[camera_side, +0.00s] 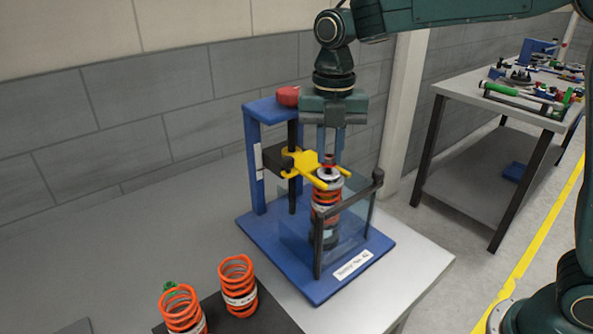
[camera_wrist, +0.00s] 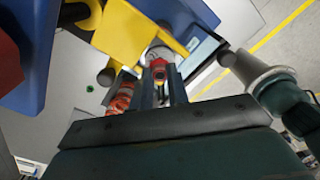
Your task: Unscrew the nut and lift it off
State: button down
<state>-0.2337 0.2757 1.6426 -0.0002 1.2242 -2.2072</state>
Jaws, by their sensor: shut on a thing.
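The nut (camera_side: 328,161) shows as a small red piece at the top of the orange-red spring assembly (camera_side: 325,196), which stands upright in the blue fixture (camera_side: 262,232). My gripper (camera_side: 330,154) points straight down over it, with its fingers shut on the nut. The wrist view shows the red nut (camera_wrist: 158,69) between my fingertips (camera_wrist: 161,82). A yellow fork (camera_side: 305,164) reaches to the pale top collar of the spring assembly. The fingers partly hide the nut, and its thread is too small to make out.
A clear guard (camera_side: 352,222) with dark posts stands around the spring assembly. The blue upright (camera_side: 254,165) and a red knob (camera_side: 288,96) are close left of my gripper. Two loose orange springs (camera_side: 239,287) stand on a dark mat at the front left.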

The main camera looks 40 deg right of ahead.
jog(key=shift+r, duration=0.6)
jog(key=shift+r, duration=0.25)
jog(key=shift+r, duration=1.15)
